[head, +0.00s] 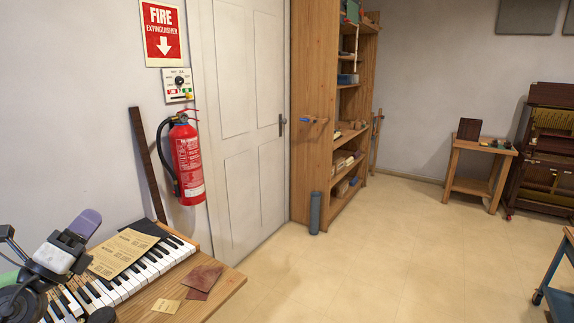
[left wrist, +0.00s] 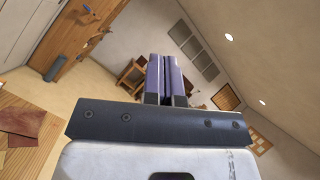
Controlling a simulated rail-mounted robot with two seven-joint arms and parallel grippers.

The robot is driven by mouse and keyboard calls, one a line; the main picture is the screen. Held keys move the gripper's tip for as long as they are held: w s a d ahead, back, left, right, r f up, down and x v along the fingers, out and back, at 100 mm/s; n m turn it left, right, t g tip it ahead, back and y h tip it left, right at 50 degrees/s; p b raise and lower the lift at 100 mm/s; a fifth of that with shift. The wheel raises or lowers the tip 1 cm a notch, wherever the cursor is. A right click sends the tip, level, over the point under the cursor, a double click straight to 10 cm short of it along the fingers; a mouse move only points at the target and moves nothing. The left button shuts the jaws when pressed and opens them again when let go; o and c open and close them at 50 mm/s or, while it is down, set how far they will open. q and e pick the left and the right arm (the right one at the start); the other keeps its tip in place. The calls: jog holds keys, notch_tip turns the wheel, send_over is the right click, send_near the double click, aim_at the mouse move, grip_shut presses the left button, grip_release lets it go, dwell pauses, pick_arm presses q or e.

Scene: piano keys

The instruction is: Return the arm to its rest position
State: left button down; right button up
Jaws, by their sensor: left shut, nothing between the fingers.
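My left arm comes in at the lower left of the head view. Its gripper (head: 86,221), with purple fingers, points up and away above the left end of the piano keys (head: 148,268). In the left wrist view the two fingers (left wrist: 166,75) stand side by side, closed, with nothing held between them. The gripper is apart from the keys and the bench. The arm hides part of the keys. My right gripper is not in view.
A wooden bench (head: 222,295) carries the keys, a paper sheet (head: 125,252) and brown patches (head: 202,278). A red fire extinguisher (head: 187,160) hangs on the wall behind. A shelf (head: 325,110) stands farther back. The floor (head: 390,255) right of the bench is clear.

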pick_arm(q)
notch_tip(320, 180, up, 4)
jog(key=s+n+t+y, duration=0.35)
jog(key=n+y, duration=0.45)
jog(key=n, duration=0.3)
jog(key=s+d+f+n+g+y+p, duration=0.1)
jog(key=s+d+f+n+g, duration=0.3)
jog(key=f, duration=0.5)
jog(key=s+d+f+n+g+y+p, duration=0.1)
jog(key=s+d+f+n+g, duration=0.2)
jog(key=f+n+g, duration=0.35)
jog(key=s+d+f+n+g+y+p, duration=0.1)
jog(key=s+d+f+n+g, duration=0.2)
jog(key=f+n, duration=0.55)
jog(key=s+d+f+g+h+p, duration=0.2)
jog(key=s+d+f+g, duration=0.15)
jog(key=s+f, duration=0.85)
jog(key=s+d+f+g+h+p, duration=0.1)
jog(key=s+d+f+g, duration=0.3)
jog(key=s+f, duration=0.75)
notch_tip(320, 180, up, 39)
jog(key=s+g+p, duration=0.1)
jog(key=s+p, duration=0.1)
jog(key=p, duration=3.6)
jog(key=shift+s+a+r, duration=0.15)
jog(key=shift+s+a, duration=0.1)
jog(key=shift+a, duration=0.15)
